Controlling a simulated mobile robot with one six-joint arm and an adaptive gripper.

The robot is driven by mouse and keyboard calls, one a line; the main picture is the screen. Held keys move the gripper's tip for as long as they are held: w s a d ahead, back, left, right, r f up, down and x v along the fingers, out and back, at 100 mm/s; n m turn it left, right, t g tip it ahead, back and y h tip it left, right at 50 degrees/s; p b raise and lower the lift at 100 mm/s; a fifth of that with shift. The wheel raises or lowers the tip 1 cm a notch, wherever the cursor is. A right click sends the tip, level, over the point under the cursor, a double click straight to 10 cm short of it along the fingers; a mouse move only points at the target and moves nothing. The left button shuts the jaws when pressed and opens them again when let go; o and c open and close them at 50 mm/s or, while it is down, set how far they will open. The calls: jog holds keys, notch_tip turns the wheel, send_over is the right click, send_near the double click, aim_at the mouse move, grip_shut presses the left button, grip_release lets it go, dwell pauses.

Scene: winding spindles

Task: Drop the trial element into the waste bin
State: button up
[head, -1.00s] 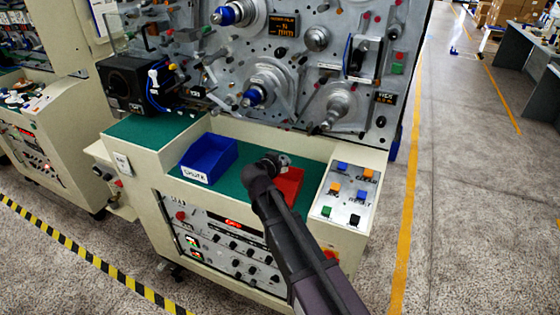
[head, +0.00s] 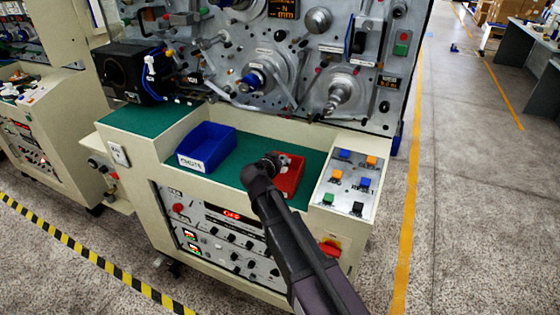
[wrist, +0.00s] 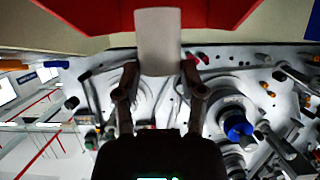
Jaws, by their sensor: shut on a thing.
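A red bin (head: 290,178) sits on the green top of the machine's bench, partly hidden behind my arm; I take it as the waste bin, though I see no label on it. In the wrist view, red surfaces (wrist: 240,14) fill the top edge. My gripper (head: 277,161) is over the bin's left part in the head view, its fingers mostly hidden there. In the wrist view my gripper (wrist: 158,72) is shut on a pale grey, flat-looking element (wrist: 158,38), which reaches up against the red background. I cannot tell its height above the bin.
A blue bin (head: 207,147) with a white label stands left of the red one. A panel of coloured buttons (head: 347,185) lies to the right. The upright machine face (head: 290,75) with spindles and levers rises behind.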

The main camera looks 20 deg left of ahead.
jog(key=shift+f+b, duration=0.95)
jog(key=shift+f, duration=0.2)
jog(key=o, duration=1.2)
jog(key=shift+o, duration=0.2)
jog(key=shift+r, duration=0.2)
notch_tip(320, 180, up, 10)
jog(key=p, duration=1)
jog(key=shift+w+a+f+b, duration=0.1)
jog(key=shift+w+f+b, duration=0.1)
jog(key=shift+f+b, duration=0.45)
jog(key=shift+w+a+f+b, duration=0.1)
jog(key=shift+w+f+b, duration=0.1)
jog(key=shift+f+b, duration=0.4)
jog(key=shift+f, duration=0.25)
